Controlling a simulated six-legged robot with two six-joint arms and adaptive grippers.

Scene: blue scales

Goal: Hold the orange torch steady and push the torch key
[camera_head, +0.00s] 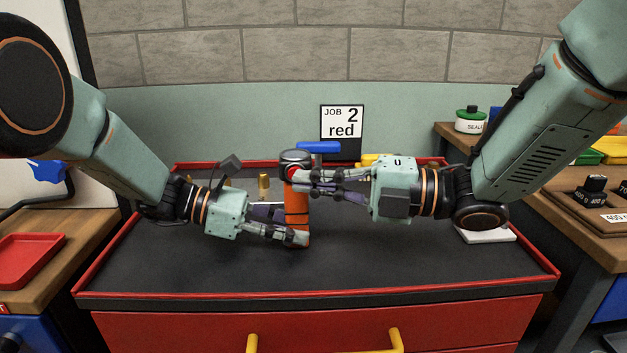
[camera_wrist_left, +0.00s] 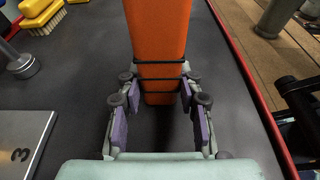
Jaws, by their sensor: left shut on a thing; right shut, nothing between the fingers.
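The orange torch (camera_head: 297,204) stands upright on the dark top of the red tool cabinet, with a dark grey head. It also fills the top middle of the left wrist view (camera_wrist_left: 158,40). My left gripper (camera_head: 298,238) is shut on the torch's lower body, with a finger on each side in the left wrist view (camera_wrist_left: 160,97). My right gripper (camera_head: 302,182) is shut and empty, its fingertips at the torch just below the head. A small red part (camera_head: 292,174) shows beside these fingertips. It may be the key; whether they touch it I cannot tell.
A sign reading "JOB 2 red" (camera_head: 342,121) stands behind the torch. A blue-handled thing (camera_head: 318,147) and a brass piece (camera_head: 263,186) are near it. A grey plate marked 3 (camera_wrist_left: 22,143) lies beside my left gripper. The cabinet top's front (camera_head: 330,275) is clear.

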